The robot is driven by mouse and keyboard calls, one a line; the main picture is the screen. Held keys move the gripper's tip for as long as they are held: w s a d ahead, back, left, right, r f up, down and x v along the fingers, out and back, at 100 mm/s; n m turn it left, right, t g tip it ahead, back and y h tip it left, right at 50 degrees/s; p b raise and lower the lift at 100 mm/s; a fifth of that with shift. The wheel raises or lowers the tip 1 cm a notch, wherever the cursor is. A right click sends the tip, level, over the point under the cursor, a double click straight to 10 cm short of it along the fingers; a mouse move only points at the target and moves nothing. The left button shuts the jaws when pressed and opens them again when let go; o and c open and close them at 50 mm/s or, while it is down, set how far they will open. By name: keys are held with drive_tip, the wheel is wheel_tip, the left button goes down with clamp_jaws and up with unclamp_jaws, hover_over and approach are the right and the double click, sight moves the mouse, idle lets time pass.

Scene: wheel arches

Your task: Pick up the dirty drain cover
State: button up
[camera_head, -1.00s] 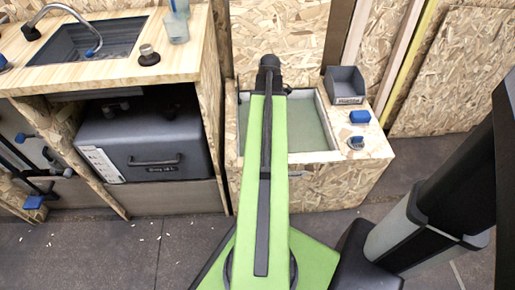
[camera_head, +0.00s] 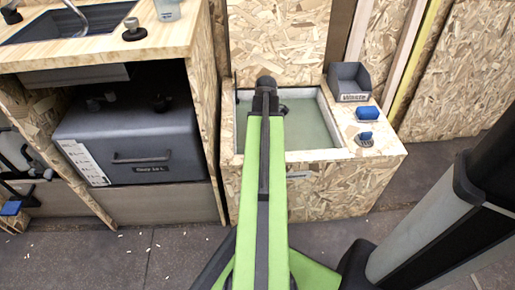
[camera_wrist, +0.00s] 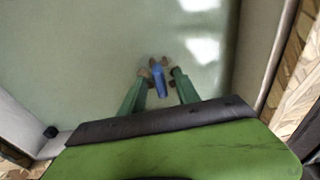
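In the wrist view, the two green fingers of my gripper (camera_wrist: 158,84) reach down into the pale basin (camera_wrist: 80,75). They stand apart, with gaps on both sides of a small blue upright piece (camera_wrist: 158,82) between them. Brownish parts show around its far end; it looks like the handle of the drain cover, but the cover's full outline is unclear. In the head view, my arm reaches over the basin (camera_head: 310,128) and hides the gripper. A small dark round thing (camera_head: 283,110) shows beside the arm on the basin floor.
The basin sits in a chipboard box (camera_head: 340,190). A wooden counter (camera_head: 110,50) with a grey case (camera_head: 130,140) below stands left.

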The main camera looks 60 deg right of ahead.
drive_tip(key=shift+r, duration=0.1)
clamp_jaws()
idle(0.4)
drive_tip(key=shift+r+p, duration=0.3)
drive_tip(key=shift+p, duration=0.15)
wheel_tip(320, 180, up, 5)
drive_tip(key=p, duration=0.4)
drive_tip(key=shift+s+d+f+p, duration=0.1)
drive_tip(key=shift+s+f+p, duration=0.05)
drive_tip(key=shift+p, duration=0.15)
drive_tip(key=s+d+r+p, duration=0.5)
drive_tip(key=s, duration=0.4)
drive_tip(key=shift+s+d+r+p, duration=0.35)
